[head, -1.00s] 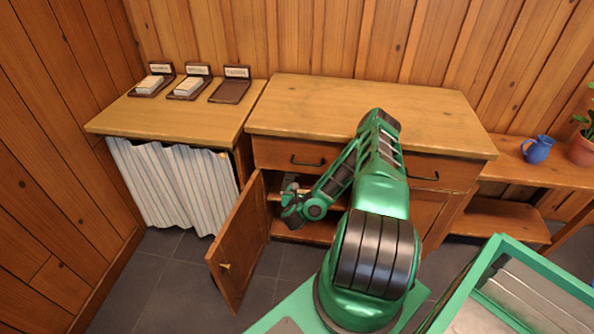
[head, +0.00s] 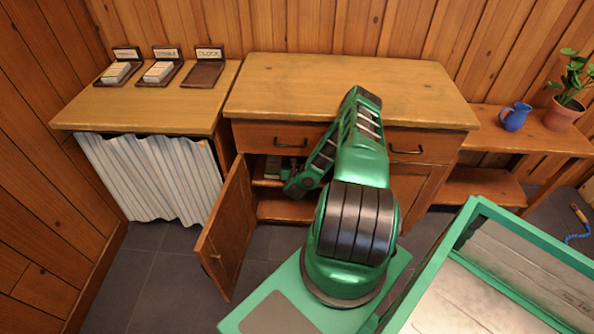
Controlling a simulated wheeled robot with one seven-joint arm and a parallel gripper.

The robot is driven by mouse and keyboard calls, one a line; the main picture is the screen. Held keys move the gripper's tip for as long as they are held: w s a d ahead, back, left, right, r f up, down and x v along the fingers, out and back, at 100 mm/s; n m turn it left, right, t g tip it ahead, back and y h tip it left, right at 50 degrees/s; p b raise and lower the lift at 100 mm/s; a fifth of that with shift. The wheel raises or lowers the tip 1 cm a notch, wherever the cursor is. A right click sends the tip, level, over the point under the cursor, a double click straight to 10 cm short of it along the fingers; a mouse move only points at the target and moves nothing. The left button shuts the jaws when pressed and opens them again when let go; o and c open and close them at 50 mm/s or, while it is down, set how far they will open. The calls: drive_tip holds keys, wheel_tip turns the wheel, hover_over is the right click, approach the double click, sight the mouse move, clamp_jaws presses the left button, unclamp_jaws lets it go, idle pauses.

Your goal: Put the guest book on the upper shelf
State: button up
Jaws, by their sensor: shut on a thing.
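The low cabinet (head: 345,85) has its left door (head: 229,222) swung open, showing an upper shelf (head: 262,182) and a lower floor (head: 285,208). My gripper (head: 290,188) is at the opening, near upper shelf height, mostly hidden by its own wrist and my arm. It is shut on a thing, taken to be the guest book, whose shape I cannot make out. A small grey-white block (head: 272,168) stands on the upper shelf, left of my gripper; I cannot tell what it is.
The open door stands left of my arm. A curtained counter (head: 85,112) on the left carries several labelled holders. At right, a low bench (head: 485,125) holds a blue jug (head: 515,117) and a potted plant (head: 563,113). A green-rimmed tray (head: 432,270) is at front right.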

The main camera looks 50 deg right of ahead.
drive_tip(key=shift+f, duration=2)
drive_tip(key=o, duration=1.2)
drive_tip(key=shift+f, duration=0.1)
drive_tip(key=shift+o, duration=0.2)
drive_tip(key=v, duration=1.2)
drive_tip(key=shift+r, duration=0.2)
